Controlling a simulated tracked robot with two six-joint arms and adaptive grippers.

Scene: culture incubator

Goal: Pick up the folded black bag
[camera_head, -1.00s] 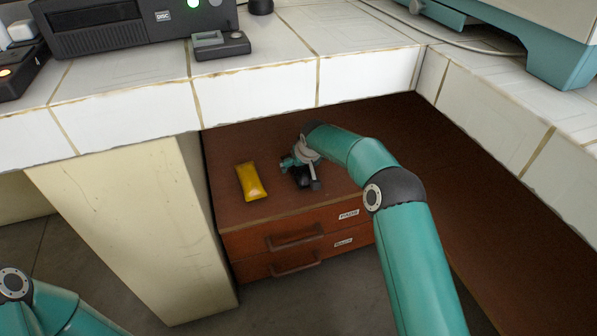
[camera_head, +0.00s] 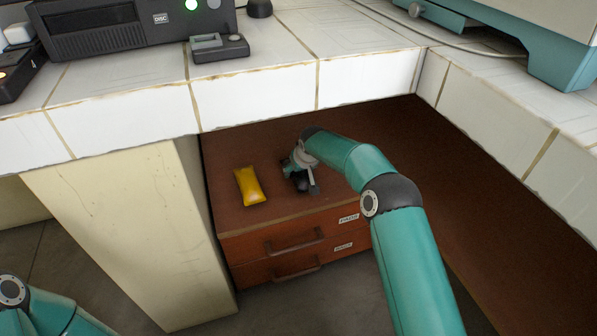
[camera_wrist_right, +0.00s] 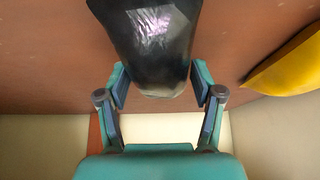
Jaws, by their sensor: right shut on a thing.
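The folded black bag (camera_wrist_right: 150,45) fills the top middle of the right wrist view, dark and glossy. Its near end sits between the finger pads of my right gripper (camera_wrist_right: 159,86), which is shut on it. In the head view the right gripper (camera_head: 303,178) is low over the brown drawer cabinet (camera_head: 225,200) under the counter, and the black bag (camera_head: 301,184) shows as a small dark patch, mostly hidden by the gripper. I cannot tell whether the bag touches the cabinet top. My left gripper is out of view; only part of that arm shows at lower left.
A yellow bag (camera_head: 249,186) lies on the cabinet just left of the right gripper; it also shows in the wrist view (camera_wrist_right: 290,65). The white tiled counter (camera_head: 258,88) overhangs behind. A cream panel (camera_head: 130,220) stands left of the cabinet.

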